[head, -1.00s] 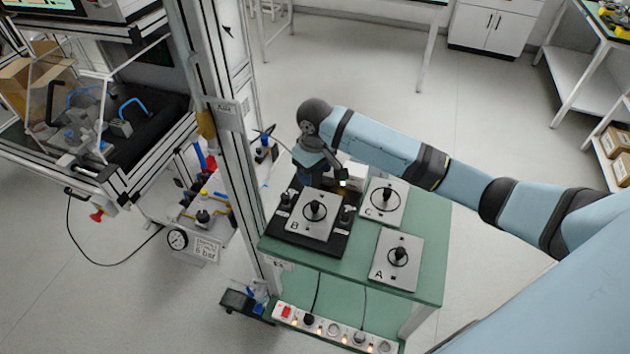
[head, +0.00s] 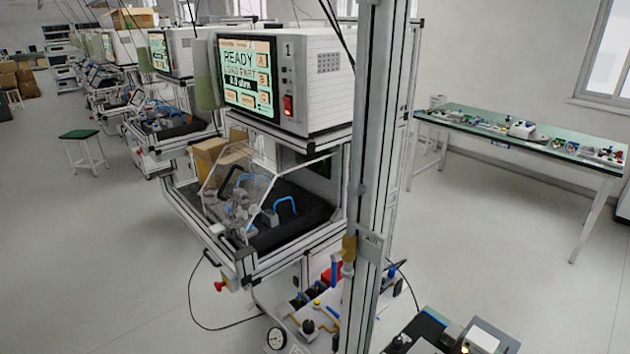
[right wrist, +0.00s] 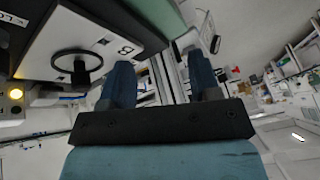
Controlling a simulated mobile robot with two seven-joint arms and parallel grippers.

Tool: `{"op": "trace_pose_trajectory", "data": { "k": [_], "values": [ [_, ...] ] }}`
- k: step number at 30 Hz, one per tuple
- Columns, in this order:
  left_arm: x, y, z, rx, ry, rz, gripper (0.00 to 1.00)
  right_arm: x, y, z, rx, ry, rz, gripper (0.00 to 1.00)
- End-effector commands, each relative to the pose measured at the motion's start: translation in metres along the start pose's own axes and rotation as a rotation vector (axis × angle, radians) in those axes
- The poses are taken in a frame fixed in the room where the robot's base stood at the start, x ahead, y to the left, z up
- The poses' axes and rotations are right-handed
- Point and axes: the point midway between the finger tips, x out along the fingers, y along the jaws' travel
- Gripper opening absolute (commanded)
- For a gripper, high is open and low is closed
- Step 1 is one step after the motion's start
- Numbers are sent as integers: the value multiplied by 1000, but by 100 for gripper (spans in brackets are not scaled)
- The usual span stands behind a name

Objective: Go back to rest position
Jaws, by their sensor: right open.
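In the right wrist view my right gripper (right wrist: 161,78) is open. Its two blue fingers are spread apart with nothing between them. Beside the left finger is a light plate marked B (right wrist: 105,35) with a black ring-shaped handle (right wrist: 78,63); the view is tilted. I cannot tell whether the finger touches the plate. My left gripper is in neither current view. In the head view no arm clearly shows; only a small part of the plate stand's top (head: 450,332) shows at the bottom edge.
A test station with a monitor reading READY (head: 250,75) stands beside a tall metal post (head: 375,170). A trolley with a gauge (head: 277,338) is below it. A green-topped table (head: 520,135) stands at the right. Floor (head: 490,230) between post and table is clear.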

Motion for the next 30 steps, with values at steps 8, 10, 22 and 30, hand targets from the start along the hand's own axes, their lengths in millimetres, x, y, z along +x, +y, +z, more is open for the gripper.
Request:
{"op": "trace_pose_trajectory", "data": {
  "k": [8,10,22,30],
  "values": [
    [-4,-2,-5,0,0,-4,0,-1,-40,84,12,317,22,57],
    [-4,-2,-6,0,0,-4,0,-10,-43,104,8,384,54,57],
    [-6,-1,-6,-1,-2,-5,0,-45,-46,159,-42,547,184,57],
    [-6,-1,-6,-2,-3,-4,0,-45,-46,159,-42,548,183,57]
  ]
}}
